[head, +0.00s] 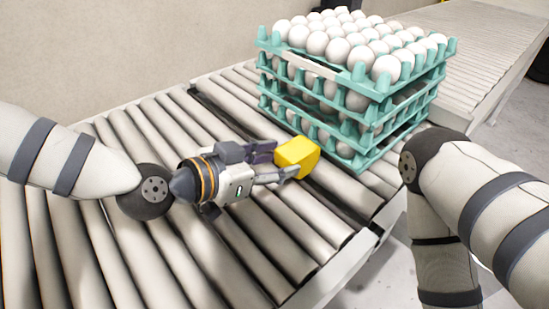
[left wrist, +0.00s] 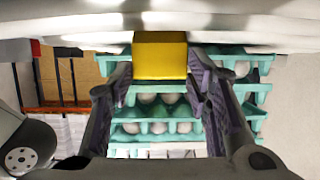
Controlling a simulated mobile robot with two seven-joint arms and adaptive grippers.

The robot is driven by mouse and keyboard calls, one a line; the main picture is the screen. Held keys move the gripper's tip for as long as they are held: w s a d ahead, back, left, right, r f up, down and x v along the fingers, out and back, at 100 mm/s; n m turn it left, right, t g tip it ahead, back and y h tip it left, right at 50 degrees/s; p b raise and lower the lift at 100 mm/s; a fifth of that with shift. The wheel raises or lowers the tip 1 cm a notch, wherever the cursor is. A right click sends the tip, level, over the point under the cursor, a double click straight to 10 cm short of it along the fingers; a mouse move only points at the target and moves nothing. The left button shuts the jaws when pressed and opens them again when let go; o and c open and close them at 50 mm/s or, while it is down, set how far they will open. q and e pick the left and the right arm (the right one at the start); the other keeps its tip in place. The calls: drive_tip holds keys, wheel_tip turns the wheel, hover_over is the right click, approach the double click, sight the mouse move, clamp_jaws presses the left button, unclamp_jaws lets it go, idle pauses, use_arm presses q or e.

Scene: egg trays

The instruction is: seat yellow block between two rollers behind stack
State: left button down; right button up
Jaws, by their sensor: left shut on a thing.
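The yellow block (head: 297,157) is between the fingers of my left gripper (head: 283,163), which is shut on it. The block is just in front of the stack of teal egg trays (head: 345,163), at its left side in the head view. In the left wrist view the block (left wrist: 160,56) sits between the two fingertips (left wrist: 160,62), with the teal trays (left wrist: 150,138) behind it. I cannot tell whether the block touches the rollers (head: 250,235). My right arm shows at the right of the head view, but its gripper is out of the picture.
The stacked trays hold many white eggs (head: 338,50). The roller conveyor has a pale side rail (head: 335,275) along its near right edge. Bare rollers lie to the left of the stack. Another conveyor (head: 480,50) runs at the back right.

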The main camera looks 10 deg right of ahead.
use_arm(q)
drive_tip(key=shift+f, duration=0.3)
drive_tip(key=c, duration=0.8)
unclamp_jaws()
drive_tip(key=shift+o, duration=0.2)
drive_tip(key=shift+a, duration=0.1)
